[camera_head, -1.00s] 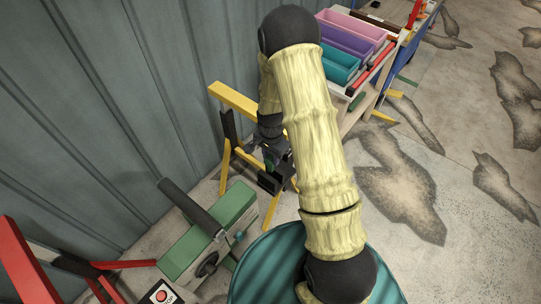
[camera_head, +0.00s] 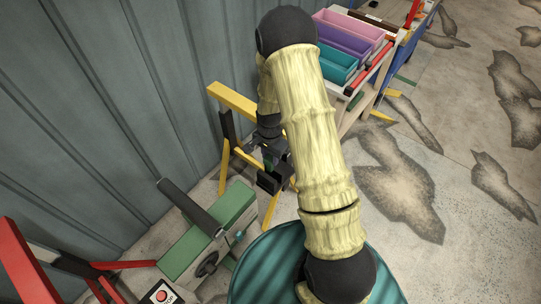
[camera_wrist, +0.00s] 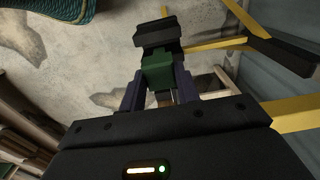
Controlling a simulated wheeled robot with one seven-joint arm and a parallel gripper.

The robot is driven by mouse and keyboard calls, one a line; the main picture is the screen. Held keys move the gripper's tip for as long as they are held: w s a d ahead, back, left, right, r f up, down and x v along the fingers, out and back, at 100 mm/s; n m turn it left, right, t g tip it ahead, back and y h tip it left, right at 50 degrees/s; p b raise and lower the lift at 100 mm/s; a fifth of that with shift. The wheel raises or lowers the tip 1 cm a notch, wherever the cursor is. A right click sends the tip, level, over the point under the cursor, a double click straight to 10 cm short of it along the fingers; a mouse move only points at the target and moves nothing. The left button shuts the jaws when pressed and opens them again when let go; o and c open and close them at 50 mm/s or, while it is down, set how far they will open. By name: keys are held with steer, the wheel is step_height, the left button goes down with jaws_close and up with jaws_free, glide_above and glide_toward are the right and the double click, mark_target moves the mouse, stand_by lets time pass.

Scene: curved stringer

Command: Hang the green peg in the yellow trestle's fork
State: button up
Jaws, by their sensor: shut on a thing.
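The green peg (camera_wrist: 158,70) is between my gripper's two fingers (camera_wrist: 159,92) in the wrist view, with a dark block at its far end. My gripper (camera_head: 269,160) is shut on it. In the head view my arm covers most of the peg. The yellow trestle (camera_head: 233,101) stands against the wall, with a black part (camera_head: 229,128) below its top bar. My gripper is in front of the trestle's right side. In the wrist view the trestle's yellow and black parts (camera_wrist: 280,52) are at the right. I cannot make out the fork or whether the peg touches it.
A green machine with a dark cylinder (camera_head: 212,228) stands left of a teal drum (camera_head: 262,270). A red trestle (camera_head: 25,262) is at the lower left. A table with colored bins (camera_head: 345,42) is beyond my arm. The floor at right is free.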

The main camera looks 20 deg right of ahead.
steer(key=shift+f+b, duration=1.85)
steer(key=shift+f, duration=1.25)
stand_by(0.7)
steer(key=o, duration=1)
steer(key=shift+o, duration=0.2)
step_height(320, 180, up, 17)
steer(key=p, duration=0.1)
steer(key=shift+r, duration=0.2)
steer(key=shift+s, duration=0.1)
step_height(320, 180, up, 12)
steer(key=f+n+t+p, duration=0.1)
steer(key=n+p, duration=0.4)
steer(key=p, duration=0.1)
glide_above(271, 166)
steer(key=s, duration=0.4)
steer(key=s+r+n+t+p, duration=0.1)
steer(key=s+r+n+p, duration=0.3)
steer(key=s+r, duration=0.4)
steer(key=shift+d+r+n+t, duration=0.2)
steer(key=shift+r+n+t, duration=0.1)
steer(key=shift+n, duration=0.6)
